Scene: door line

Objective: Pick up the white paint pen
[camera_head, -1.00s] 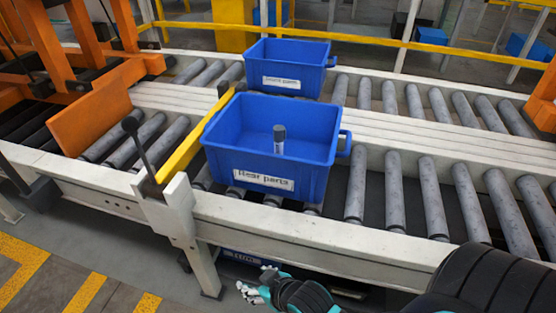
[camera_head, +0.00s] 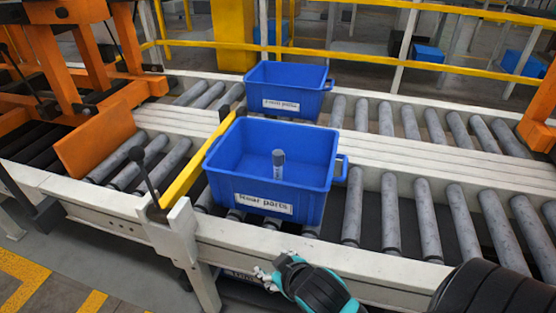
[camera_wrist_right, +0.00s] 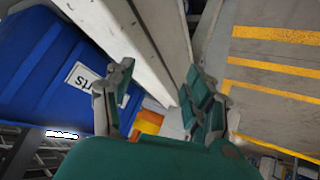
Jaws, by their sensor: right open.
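My right gripper (camera_head: 265,277) is in front of the conveyor's near rail, below the bin, open and empty. In the right wrist view the gripper's fingers (camera_wrist_right: 160,105) are spread apart, with the blue bin (camera_wrist_right: 45,60) to the left. The pen does not show in that view. My left gripper is not in view.
A second blue bin (camera_head: 288,91) stands behind on the far conveyor line. A yellow bar (camera_head: 193,165) runs along the near bin's left side. The white near rail (camera_head: 370,265) lies between my right gripper and the bin. Rollers to the right are clear.

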